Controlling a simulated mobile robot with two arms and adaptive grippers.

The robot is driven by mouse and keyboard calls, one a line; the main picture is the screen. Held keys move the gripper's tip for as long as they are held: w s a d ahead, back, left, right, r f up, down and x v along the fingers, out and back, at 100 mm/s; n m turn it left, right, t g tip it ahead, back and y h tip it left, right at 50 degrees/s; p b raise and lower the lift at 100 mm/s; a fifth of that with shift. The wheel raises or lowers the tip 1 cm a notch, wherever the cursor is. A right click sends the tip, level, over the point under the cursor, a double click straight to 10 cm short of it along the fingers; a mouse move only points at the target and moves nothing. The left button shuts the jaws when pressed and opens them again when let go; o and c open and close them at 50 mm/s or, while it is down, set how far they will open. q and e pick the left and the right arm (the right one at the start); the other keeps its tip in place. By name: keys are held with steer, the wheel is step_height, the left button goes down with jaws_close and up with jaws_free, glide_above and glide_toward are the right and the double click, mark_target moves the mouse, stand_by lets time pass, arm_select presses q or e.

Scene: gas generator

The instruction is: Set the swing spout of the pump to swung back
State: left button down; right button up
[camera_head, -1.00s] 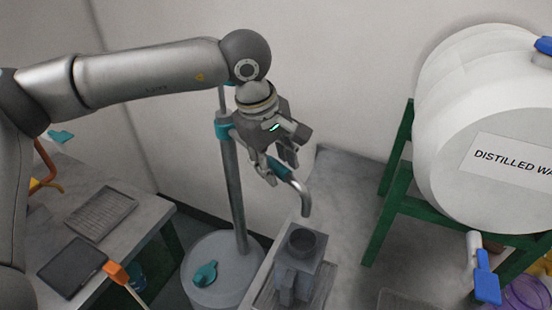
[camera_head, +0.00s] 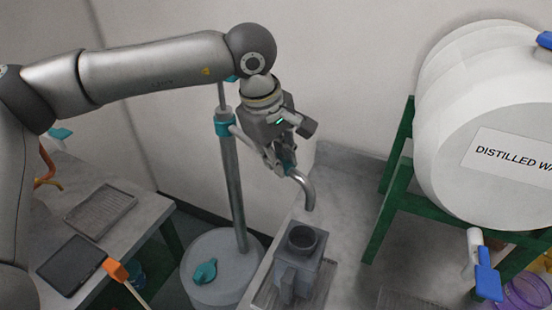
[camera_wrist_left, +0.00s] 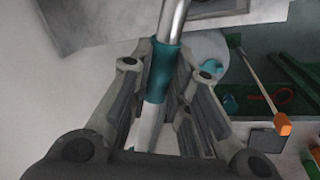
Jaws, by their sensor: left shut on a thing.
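The pump stands on a round grey drum, with a grey upright post (camera_head: 234,180) and a teal collar (camera_head: 223,124). Its swing spout (camera_head: 306,189) is a grey pipe that reaches right and bends down, its tip above and close to a grey square jug (camera_head: 297,270). My left gripper (camera_head: 284,168) is shut on the spout at its teal sleeve. In the left wrist view the teal sleeve (camera_wrist_left: 164,70) lies between the two fingers. The fingers hide part of the spout in the head view. My right gripper is not in view.
A large white tank (camera_head: 480,120) labelled distilled water rests on a green stand (camera_head: 387,212) at right. A blue-handled tap (camera_head: 486,275) hangs below it. A grey bench with trays (camera_head: 101,212) is at left. The wall is close behind the post.

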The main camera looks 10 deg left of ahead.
arm_select(q)
steer(key=shift+w+d+f+n, duration=0.1)
steer(key=shift+w+d+n, duration=0.2)
steer(key=shift+w, duration=0.1)
steer(key=w+d+n+y+p, duration=0.2)
steer(key=w+n, duration=0.8)
steer(key=w, duration=0.6)
steer(key=shift+w+r+t+y, duration=0.2)
steer(key=shift+w+t+y, duration=0.1)
steer(key=shift+w, duration=0.05)
steer(key=shift+n, duration=0.3)
steer(key=c, duration=1.7)
jaws_free()
steer(key=shift+w+r, duration=0.1)
steer(key=o, duration=0.3)
steer(key=shift+o, duration=0.2)
